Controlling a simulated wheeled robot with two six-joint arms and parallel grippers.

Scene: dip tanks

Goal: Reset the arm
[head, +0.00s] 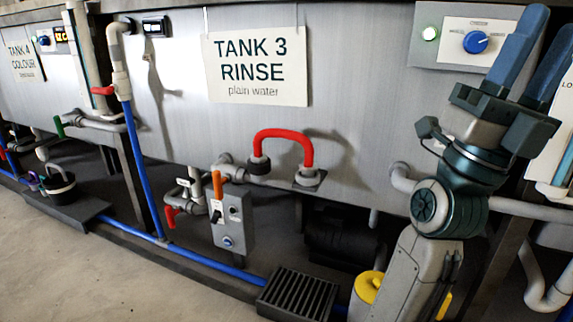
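My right arm rises from the bottom right of the head view. Its gripper (549,32) points up in front of the grey tank wall, near a control panel with a blue knob (476,42). The two long blue fingers stand apart with nothing seen between them. My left arm and gripper are not in view.
The tank 3 rinse sign (256,67) hangs on the wall, with a red U-shaped handle (284,136) below. A grey switch box (232,218), pipes and a floor grate (297,296) stand lower. A yellow-topped container (369,286) is beside my arm. Floor at lower left is clear.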

